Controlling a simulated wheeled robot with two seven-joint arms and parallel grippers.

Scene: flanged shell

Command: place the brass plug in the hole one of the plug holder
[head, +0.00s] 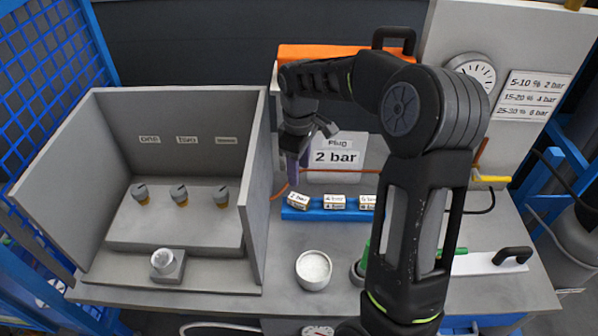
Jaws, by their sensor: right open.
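I cannot make out a separate brass plug or an empty hole for certain. In the grey open-topped booth, three grey knobs with brass-coloured bases, the left one (141,193), the middle one (180,195) and the right one (220,196), stand in a row on a grey step. Small signs (149,140) hang behind them, the first seeming to read "one". My right gripper (293,178) is open, pointing down just right of the booth wall, above the left end of a blue rack (328,215). Its purplish fingers are small and partly merge together. My left gripper is out of view.
The rack holds white labelled blocks (334,201). A white cup (313,269) stands in front. The booth's right wall (257,190) separates my gripper from the knobs. My right arm hides part of the bench.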

